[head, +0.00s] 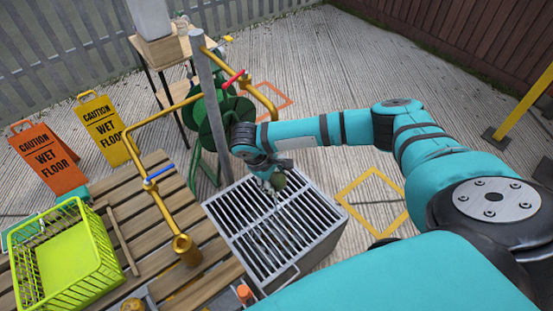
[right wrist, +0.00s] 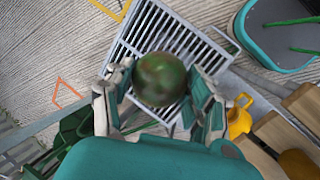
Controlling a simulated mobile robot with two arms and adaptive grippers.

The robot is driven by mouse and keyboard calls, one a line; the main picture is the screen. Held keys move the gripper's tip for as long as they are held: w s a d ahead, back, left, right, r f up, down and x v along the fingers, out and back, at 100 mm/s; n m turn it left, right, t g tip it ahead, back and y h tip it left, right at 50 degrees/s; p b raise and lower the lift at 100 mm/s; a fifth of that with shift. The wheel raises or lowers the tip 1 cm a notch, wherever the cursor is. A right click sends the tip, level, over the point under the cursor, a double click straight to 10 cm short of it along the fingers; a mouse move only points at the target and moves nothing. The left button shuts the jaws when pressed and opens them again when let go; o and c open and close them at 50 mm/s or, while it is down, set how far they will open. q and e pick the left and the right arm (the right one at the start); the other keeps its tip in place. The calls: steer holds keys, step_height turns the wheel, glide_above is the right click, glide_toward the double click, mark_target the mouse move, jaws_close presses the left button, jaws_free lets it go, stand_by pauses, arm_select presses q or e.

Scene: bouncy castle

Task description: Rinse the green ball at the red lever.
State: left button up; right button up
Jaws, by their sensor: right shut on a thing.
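My right gripper (head: 268,172) is shut on the green ball (head: 278,181) and holds it above the metal grate (head: 243,238). In the right wrist view the ball (right wrist: 159,79) sits between the two fingers, dark green with brownish patches. The red lever (head: 233,79) is on the yellow pipe by the grey post, farther back than my gripper. The pipe's curved end (head: 264,100) comes down behind my right forearm, which partly hides it. Pale specks show on the grate below the ball; I cannot tell if they are water. My left gripper is not in view.
A blue lever (head: 158,174) is on another yellow pipe over the slatted wooden bench (head: 150,215). A lime basket (head: 65,258) stands on the bench. A green hose reel (head: 212,115) is by the post. Two wet floor signs stand at the left.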

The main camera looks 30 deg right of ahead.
steer(key=w+d+f+b, duration=0.2)
steer(key=w+d+b, duration=0.2)
steer(key=w+b, duration=0.3)
steer(key=shift+w+d, duration=0.2)
steer(key=shift+w, duration=0.8)
steer(key=shift+d, duration=0.1)
steer(key=shift+s+d+p, duration=0.3)
steer(key=shift+d+p, duration=0.2)
steer(key=shift+p, duration=0.25)
steer(key=shift+w+a, duration=0.1)
steer(key=shift+a, duration=0.1)
steer(key=shift+w+a+p, duration=0.15)
steer(key=shift+a+p, duration=0.15)
steer(key=shift+a, duration=0.1)
